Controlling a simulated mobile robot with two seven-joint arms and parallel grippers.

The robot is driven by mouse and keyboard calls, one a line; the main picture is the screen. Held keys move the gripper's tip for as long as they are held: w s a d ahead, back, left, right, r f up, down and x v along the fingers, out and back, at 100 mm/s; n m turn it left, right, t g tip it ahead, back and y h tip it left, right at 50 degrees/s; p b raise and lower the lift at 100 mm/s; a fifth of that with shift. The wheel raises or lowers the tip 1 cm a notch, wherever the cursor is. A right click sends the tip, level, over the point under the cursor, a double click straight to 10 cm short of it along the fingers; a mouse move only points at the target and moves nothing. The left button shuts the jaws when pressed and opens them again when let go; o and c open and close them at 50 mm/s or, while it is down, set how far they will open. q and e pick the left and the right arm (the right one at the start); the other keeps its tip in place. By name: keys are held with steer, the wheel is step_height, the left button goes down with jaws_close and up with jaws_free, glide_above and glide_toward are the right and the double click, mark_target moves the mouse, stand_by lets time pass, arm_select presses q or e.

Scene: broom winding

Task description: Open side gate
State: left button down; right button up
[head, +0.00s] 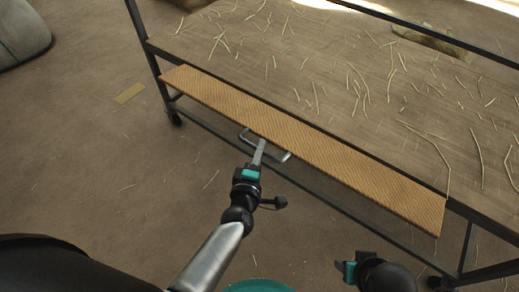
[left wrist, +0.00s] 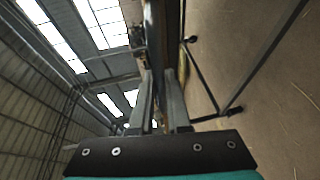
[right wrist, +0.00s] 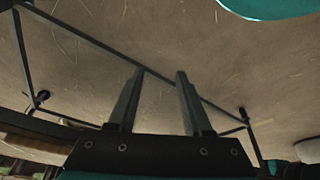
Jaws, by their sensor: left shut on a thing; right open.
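The side gate (head: 330,152) is a long tan ribbed panel along the near side of the table (head: 290,62). Its broad face shows from above; I cannot tell its exact tilt. A grey metal bar handle (head: 284,157) sticks out from its lower edge, left of the middle. My left gripper (head: 259,147) is shut on this handle and hides part of it. In the left wrist view its fingers (left wrist: 160,88) stand close together around a dark bar. My right gripper (head: 347,268) is open and empty, low in the head view, apart from the gate; its spread fingers show in the right wrist view (right wrist: 159,80).
Thin pale straws lie scattered over the table top. The table has a dark metal frame with a low rail (head: 335,212) and castors (head: 174,118). A grey rounded object (head: 22,35) stands at the upper left.

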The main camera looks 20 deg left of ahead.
arm_select(q)
steer(key=r+p, duration=0.1)
steer(key=w+r+p, duration=0.1)
steer(key=shift+d+r, duration=0.2)
steer(key=shift+r, duration=0.2)
arm_select(e)
steer(key=shift+g, duration=0.4)
steer(key=f, duration=0.1)
steer(key=s+f, duration=0.1)
steer(key=f, duration=0.1)
steer(key=s+f, duration=0.1)
steer(key=f, duration=0.1)
steer(key=shift+s+d+f, duration=0.1)
steer(key=shift+s+d, duration=0.05)
steer(key=shift+d, duration=0.05)
arm_select(q)
steer(key=c, duration=0.9)
jaws_free()
steer(key=shift+s, duration=0.1)
